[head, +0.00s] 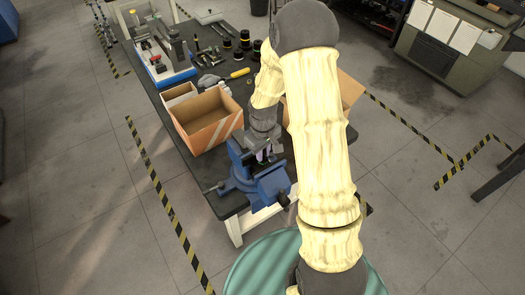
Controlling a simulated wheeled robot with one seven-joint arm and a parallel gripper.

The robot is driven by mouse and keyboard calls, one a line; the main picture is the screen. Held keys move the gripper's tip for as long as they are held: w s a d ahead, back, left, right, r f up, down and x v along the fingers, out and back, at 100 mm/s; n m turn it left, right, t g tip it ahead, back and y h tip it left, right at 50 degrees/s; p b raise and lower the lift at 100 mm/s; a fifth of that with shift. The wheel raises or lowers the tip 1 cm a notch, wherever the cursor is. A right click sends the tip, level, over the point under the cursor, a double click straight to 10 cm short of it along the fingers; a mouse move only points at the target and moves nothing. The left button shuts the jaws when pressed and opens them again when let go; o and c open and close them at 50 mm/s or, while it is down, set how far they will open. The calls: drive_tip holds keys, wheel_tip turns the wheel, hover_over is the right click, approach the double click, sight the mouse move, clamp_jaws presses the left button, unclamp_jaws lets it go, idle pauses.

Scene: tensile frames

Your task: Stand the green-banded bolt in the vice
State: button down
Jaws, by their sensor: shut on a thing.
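The blue vice (258,183) is fixed at the near corner of the dark workbench, with its grey jaws at the top. My gripper (265,155) points down right at the vice jaws, partly hidden by my own wrist. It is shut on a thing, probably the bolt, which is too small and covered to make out. No green band shows. I cannot tell whether the held thing is between the vice jaws or above them.
An open cardboard box (207,120) stands just left of the vice, and another box (350,88) is partly hidden behind my arm. A yellow-handled screwdriver (238,73), black cylinders (226,43) and a blue-and-white tool tray (163,68) lie farther back.

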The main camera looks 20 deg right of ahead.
drive_tip(key=shift+f+b, duration=0.7)
drive_tip(key=shift+f, duration=0.45)
drive_tip(key=c, duration=1.3)
unclamp_jaws()
drive_tip(key=shift+o, duration=0.2)
drive_tip(key=shift+r, duration=0.1)
wheel_tip(320, 180, up, 17)
drive_tip(key=b, duration=0.2)
drive_tip(key=shift+r+b, duration=0.15)
drive_tip(key=shift+b, duration=0.25)
drive_tip(key=shift+s, duration=0.1)
